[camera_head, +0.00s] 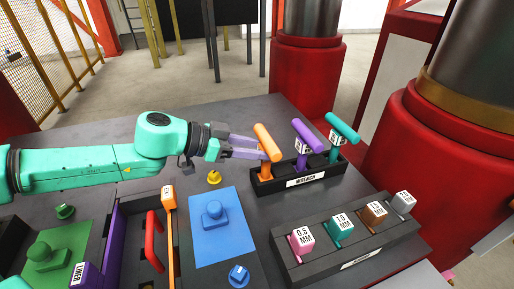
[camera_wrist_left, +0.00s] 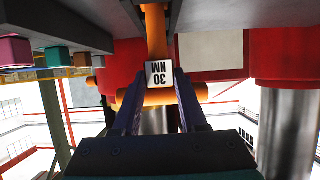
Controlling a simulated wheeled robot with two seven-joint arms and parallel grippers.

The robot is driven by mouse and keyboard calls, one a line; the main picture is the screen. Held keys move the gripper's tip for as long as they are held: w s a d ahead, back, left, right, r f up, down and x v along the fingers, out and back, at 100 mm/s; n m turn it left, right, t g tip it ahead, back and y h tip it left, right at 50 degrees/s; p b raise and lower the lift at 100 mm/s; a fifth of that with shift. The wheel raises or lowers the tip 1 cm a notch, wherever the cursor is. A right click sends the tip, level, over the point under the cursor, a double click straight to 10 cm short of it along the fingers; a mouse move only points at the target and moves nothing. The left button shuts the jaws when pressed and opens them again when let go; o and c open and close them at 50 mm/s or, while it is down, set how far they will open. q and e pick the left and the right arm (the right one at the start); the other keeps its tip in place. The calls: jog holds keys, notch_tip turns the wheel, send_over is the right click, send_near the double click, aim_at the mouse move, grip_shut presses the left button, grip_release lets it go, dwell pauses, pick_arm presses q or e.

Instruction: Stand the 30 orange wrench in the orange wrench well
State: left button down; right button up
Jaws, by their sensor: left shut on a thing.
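The orange wrench (camera_head: 266,142) is a T-shaped tool standing upright in the leftmost well of the black wrench rack (camera_head: 300,182). My left gripper (camera_head: 262,152) reaches it from the left and is shut on its stem, just below the crossbar. In the left wrist view the white label (camera_wrist_left: 159,83) reading 30 NM sits between the fingers of my left gripper (camera_wrist_left: 158,100). The bottom of the wrench is hidden by the rack's wall, so how deep it sits cannot be told. My right gripper is not in view.
A purple wrench (camera_head: 305,140) and a teal wrench (camera_head: 341,130) stand in the same rack, close by on the right. A black gauge rack (camera_head: 345,240) with several coloured labelled blocks is in front. A blue plate (camera_head: 212,235) and yellow button (camera_head: 214,177) lie nearer the arm.

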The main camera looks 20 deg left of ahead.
pick_arm(q)
jog(key=shift+f, duration=0.1)
dwell(0.5)
jog(key=shift+c, duration=1.8)
grip_release()
jog(key=p+v, duration=1.5)
jog(key=p, duration=0.1)
notch_tip(320, 180, up, 7)
